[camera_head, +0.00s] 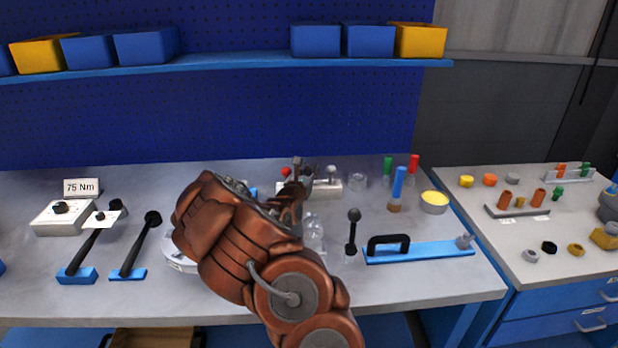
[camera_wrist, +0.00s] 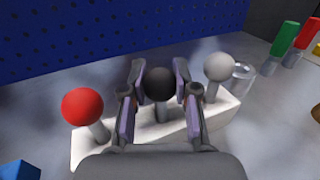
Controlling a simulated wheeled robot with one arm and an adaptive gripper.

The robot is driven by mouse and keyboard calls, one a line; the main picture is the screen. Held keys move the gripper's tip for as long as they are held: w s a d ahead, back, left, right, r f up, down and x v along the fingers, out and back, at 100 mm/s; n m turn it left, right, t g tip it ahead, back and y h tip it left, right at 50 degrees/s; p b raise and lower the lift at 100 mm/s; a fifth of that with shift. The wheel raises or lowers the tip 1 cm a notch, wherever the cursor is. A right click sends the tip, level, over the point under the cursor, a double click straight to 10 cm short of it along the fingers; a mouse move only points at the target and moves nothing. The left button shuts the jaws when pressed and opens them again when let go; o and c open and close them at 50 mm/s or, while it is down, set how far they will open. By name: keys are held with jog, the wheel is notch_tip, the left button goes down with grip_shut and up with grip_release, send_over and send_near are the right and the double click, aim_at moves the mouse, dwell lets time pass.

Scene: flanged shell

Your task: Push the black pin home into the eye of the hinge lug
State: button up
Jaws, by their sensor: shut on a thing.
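The black pin (camera_wrist: 158,82) has a round ball head and a grey shank. In the wrist view it stands between the two fingers of my gripper (camera_wrist: 159,88), which are shut on its head. Its shank runs down to a pale block (camera_wrist: 88,150); I cannot tell if it is seated or lifted. In the head view my gripper (camera_head: 297,188) is at this block (camera_head: 328,188) near the back of the bench and covers the pin. I cannot make out the hinge lug's eye for certain; my arm hides part of the bench.
A red-headed pin (camera_wrist: 82,107) and a grey-headed pin (camera_wrist: 219,68) flank the black one on the block. Glass jars (camera_head: 313,230), a black-knobbed post (camera_head: 354,218) and a blue plate with black handle (camera_head: 430,252) stand to the right. Tall coloured-handled tools (camera_head: 397,185) are beyond.

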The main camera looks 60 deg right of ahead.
grip_shut()
jog(key=shift+r, duration=0.2)
